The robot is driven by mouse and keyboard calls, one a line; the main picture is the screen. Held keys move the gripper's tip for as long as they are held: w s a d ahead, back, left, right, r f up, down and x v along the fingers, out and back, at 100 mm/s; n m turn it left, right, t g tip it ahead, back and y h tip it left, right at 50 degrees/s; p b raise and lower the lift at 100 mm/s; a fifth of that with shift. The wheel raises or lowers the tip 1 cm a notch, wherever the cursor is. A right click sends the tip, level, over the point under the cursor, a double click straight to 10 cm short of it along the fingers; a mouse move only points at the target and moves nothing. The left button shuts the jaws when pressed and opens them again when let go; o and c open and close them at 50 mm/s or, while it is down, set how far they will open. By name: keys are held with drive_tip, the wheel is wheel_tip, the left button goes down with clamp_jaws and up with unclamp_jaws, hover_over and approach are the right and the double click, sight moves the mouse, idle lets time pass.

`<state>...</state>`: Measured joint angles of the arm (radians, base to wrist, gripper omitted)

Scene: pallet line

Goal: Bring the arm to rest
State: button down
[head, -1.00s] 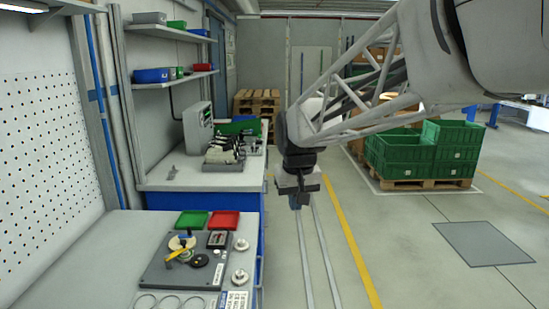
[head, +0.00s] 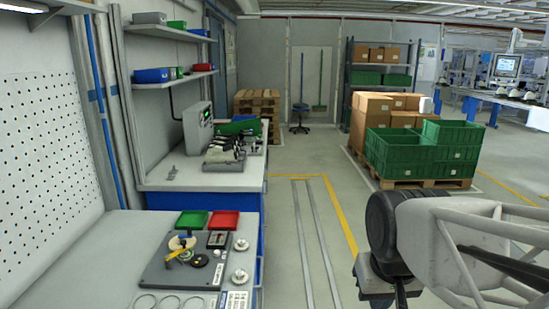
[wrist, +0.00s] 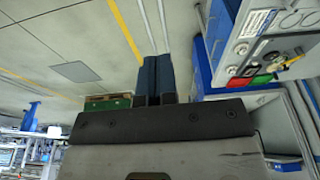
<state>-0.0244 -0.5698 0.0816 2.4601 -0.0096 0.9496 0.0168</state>
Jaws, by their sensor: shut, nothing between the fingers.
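My arm (head: 450,240) reaches in from the lower right of the head view, its pale lattice link ending in a dark joint. My gripper (head: 392,292) hangs below that joint over the open floor, partly cut off by the lower frame edge. In the wrist view my gripper (wrist: 156,75) shows two dark blue fingers side by side, shut with nothing between them. It is apart from the benches and touches nothing that I can see.
A grey bench (head: 85,245) with a fixture plate (head: 155,272) and red tray (head: 224,220) stands left. Green crates (head: 400,152) on a pallet (head: 425,183) stand behind my arm. The floor between bench and arm, with rails (head: 305,230), is clear.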

drive_tip(key=s, duration=0.1)
drive_tip(key=s+f, duration=0.1)
drive_tip(key=s+d+f, duration=0.1)
drive_tip(key=s, duration=0.1)
drive_tip(key=c, duration=1.8)
unclamp_jaws()
